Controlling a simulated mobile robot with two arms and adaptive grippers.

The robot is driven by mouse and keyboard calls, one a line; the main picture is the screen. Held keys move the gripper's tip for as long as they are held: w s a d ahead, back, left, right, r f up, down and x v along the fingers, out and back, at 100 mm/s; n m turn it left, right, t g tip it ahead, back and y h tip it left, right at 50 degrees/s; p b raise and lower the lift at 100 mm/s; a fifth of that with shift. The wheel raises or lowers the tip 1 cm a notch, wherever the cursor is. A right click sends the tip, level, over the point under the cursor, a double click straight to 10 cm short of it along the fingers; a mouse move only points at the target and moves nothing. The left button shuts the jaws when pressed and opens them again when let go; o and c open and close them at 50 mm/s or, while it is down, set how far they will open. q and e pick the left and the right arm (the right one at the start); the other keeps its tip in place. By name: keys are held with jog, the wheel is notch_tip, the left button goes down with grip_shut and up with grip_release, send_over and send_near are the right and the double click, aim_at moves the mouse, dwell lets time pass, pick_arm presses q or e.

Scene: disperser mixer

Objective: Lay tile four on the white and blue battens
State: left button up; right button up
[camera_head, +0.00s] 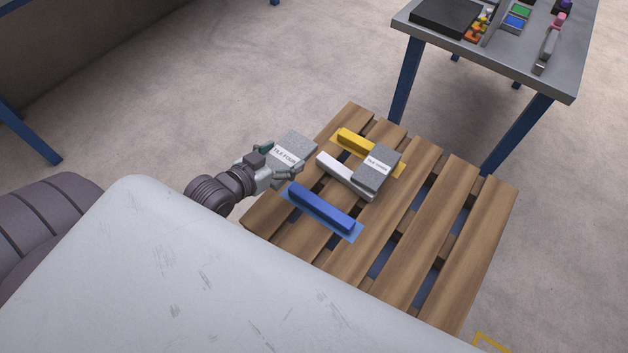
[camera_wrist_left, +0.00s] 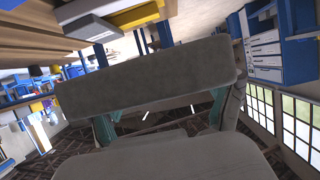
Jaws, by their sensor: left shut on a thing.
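Tile four (camera_head: 293,147), a grey slab with a white label, is held in my left gripper (camera_head: 278,163) at the left edge of the pallet. My left gripper is shut on it; the tile also fills the middle of the left wrist view (camera_wrist_left: 150,75). The white batten (camera_head: 336,172) and the blue batten (camera_head: 320,208) lie roughly parallel on the pallet, right of the gripper, with a gap between them. Tile three (camera_head: 378,168) rests across the right parts of the white batten and the yellow batten (camera_head: 357,142). My right gripper is not in view.
The wooden pallet (camera_head: 409,237) has bare slats on its right side. A grey table (camera_head: 487,56) with blue legs, bearing a black tray and small coloured parts, stands behind it. A large pale surface fills the front left.

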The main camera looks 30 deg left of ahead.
pick_arm(q)
jog(key=w+a+f+b, duration=0.2)
jog(key=w+a, duration=0.1)
jog(key=a, duration=0.4)
jog(key=w+d+f, duration=0.1)
jog(key=d+f, duration=0.2)
jog(key=w+d+f, duration=0.1)
jog(key=d+f, duration=0.2)
jog(key=d, duration=0.1)
jog(key=w+d+f, duration=0.2)
jog(key=d+f, duration=0.2)
jog(key=shift+b, duration=0.35)
jog(key=shift+f, duration=0.25)
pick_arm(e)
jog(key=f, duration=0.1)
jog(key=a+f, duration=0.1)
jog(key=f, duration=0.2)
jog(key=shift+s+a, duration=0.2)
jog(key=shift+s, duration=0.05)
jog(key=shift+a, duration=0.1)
pick_arm(q)
jog(key=shift+f, duration=0.2)
jog(key=o, duration=1.5)
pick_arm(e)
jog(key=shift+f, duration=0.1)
